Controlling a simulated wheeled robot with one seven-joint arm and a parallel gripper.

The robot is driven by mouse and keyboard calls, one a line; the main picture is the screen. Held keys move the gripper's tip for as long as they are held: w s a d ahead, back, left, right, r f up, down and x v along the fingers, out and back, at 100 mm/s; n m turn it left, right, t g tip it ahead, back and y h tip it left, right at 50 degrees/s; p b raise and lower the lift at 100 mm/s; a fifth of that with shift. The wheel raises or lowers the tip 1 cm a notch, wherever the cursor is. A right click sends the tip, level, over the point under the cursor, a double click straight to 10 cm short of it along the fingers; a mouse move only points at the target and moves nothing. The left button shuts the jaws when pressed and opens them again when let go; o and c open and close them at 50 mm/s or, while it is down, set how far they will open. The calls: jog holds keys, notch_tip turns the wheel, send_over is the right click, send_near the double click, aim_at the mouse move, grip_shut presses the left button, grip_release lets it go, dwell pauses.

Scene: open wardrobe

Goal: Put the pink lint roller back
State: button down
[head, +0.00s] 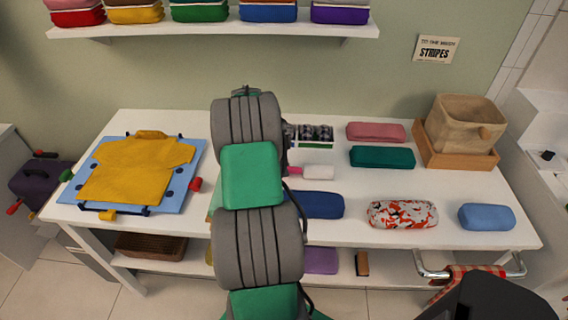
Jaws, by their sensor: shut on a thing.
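The pink lint roller shows in the head view just right of my arm. It has a pink handle (295,170) and a white roller (318,172) pointing right. The handle's left end meets the edge of my arm in the picture. I cannot tell whether the roller lies on the white table (365,190) or is held above it. My grey and green arm covers the middle of the table, and my gripper is hidden behind it.
A yellow shirt (135,172) lies on a blue board at left.

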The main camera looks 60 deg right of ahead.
jog(key=shift+f+b, duration=0.3)
dwell(0.5)
jog(key=c, duration=1.2)
grip_release()
jog(key=shift+o, duration=0.6)
notch_tip(320, 180, up, 9)
jog(key=p, duration=0.5)
jog(key=shift+r, duration=0.1)
